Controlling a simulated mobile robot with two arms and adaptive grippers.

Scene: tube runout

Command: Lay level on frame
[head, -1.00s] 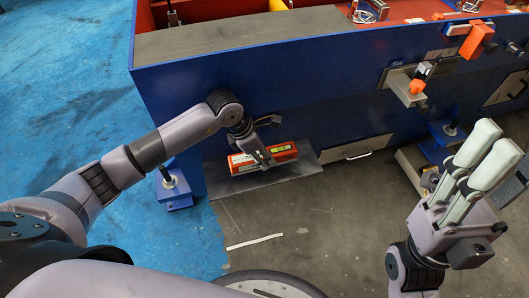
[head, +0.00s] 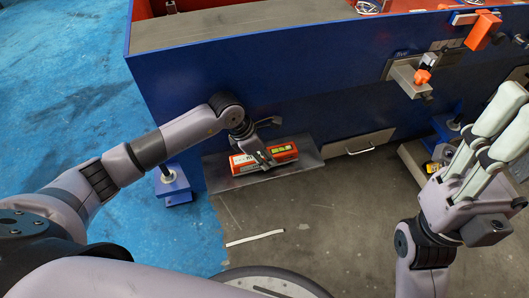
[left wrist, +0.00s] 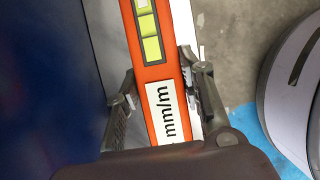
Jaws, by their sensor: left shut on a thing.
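The level (head: 283,154) is an orange-red bar with yellow-green vials and a white label. My left gripper (head: 262,158) is shut on it near its middle. In the left wrist view the level (left wrist: 153,75) runs between the two fingers, its "mm/m" label facing up. It shows over a low grey plate (head: 309,163) at the foot of the blue frame (head: 300,95); I cannot tell whether it touches the plate. The frame's bare grey top (head: 215,27) is above and behind the level. My right gripper (head: 505,128) is open and empty at the right.
An orange-tipped clamp bracket (head: 412,80) sticks out from the frame's side. A drawer handle (head: 361,149) is low on the side. A blue levelling foot (head: 173,187) stands at the frame's left corner. A white strip (head: 255,239) lies on the open grey floor.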

